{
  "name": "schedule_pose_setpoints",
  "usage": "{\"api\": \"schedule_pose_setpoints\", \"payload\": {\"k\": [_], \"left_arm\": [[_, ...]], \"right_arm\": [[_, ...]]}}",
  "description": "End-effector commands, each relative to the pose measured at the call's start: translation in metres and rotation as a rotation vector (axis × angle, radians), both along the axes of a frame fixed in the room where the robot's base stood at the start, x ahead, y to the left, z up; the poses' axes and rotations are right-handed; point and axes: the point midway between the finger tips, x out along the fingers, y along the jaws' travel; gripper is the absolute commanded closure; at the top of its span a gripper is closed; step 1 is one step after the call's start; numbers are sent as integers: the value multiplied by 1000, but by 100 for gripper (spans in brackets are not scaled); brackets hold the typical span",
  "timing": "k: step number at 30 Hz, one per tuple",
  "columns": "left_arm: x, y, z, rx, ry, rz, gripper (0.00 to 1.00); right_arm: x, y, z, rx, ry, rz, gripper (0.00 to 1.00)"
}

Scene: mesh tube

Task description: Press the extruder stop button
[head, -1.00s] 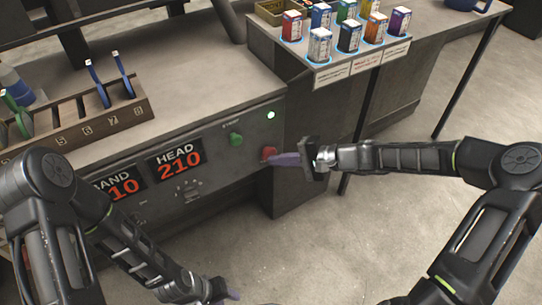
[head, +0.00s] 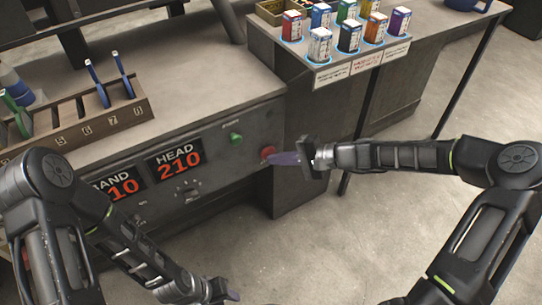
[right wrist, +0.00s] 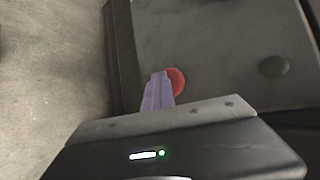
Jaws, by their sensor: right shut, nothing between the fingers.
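The red button (head: 268,152) is on the right end of the grey machine's front panel, and it also shows in the right wrist view (right wrist: 177,80). My right gripper (head: 274,158) is shut and empty, its purple fingers pointing left at the red button. In the right wrist view the fingertips (right wrist: 158,75) overlap the button's left edge. I cannot tell whether they touch it. My left gripper (head: 232,295) is low at the bottom of the head view, away from the panel. Its fingers are too small to read.
A green button (head: 236,139) sits left of the red one, near a small indicator lamp (head: 270,118) that looks dark. Number displays (head: 179,161) and a knob (head: 188,192) are further left. A side table holds several coloured boxes (head: 320,45). Open floor lies below.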

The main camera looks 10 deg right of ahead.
Motion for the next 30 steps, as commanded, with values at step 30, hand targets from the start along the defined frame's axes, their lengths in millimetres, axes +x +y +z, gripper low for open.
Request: {"api": "schedule_pose_setpoints", "payload": {"k": [30], "left_arm": [[0,0,8,0,0,0,64]], "right_arm": [[-29,-13,1,0,1,-3,100]]}}
